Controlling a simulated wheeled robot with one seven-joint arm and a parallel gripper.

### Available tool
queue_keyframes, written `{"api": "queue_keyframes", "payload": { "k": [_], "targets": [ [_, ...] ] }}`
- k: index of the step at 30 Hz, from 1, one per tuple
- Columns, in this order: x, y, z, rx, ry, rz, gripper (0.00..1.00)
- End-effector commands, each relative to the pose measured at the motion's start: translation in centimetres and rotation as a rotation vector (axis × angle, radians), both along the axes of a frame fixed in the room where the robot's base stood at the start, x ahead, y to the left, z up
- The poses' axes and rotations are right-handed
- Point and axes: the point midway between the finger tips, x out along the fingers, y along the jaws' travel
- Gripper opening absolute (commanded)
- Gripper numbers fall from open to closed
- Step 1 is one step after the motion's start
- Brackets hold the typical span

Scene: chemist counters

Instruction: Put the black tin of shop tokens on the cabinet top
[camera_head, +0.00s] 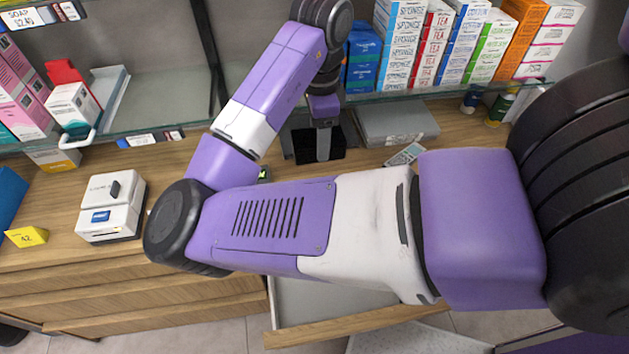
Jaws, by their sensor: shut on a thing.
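The black tin (303,146) is at the back of the wooden cabinet top (225,165), below the glass shelf. My gripper (323,152) points down at it from above and is shut on it, with a grey finger in front of its near side. I cannot tell whether the tin's underside touches the wood. My arm crosses the picture and hides much of the cabinet top's middle and front.
A white card printer (112,208) stands at the left. A grey flat box (396,124) and a calculator (405,154) lie right of the tin. A drawer (340,325) stands open below.

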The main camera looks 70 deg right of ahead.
Motion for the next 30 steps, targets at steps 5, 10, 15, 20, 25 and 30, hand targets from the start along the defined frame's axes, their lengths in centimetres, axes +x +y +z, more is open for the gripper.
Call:
{"api": "queue_keyframes", "payload": {
  "k": [5,10,15,20,25,30],
  "targets": [
    [-0.1,0.0,-4.5,-0.001,0.006,0.004,0.00],
    [-0.1,0.0,-8.3,-0.002,0.005,0.005,0.00],
    [0.0,0.0,-10.5,-0.002,0.001,0.004,0.00],
    [0.0,0.0,-11.3,-0.002,-0.001,0.003,0.00],
    [0.1,0.1,-13.0,0.001,0.000,0.004,0.00],
    [0.0,0.0,-14.8,-0.001,-0.001,0.003,0.00]
  ]
}}
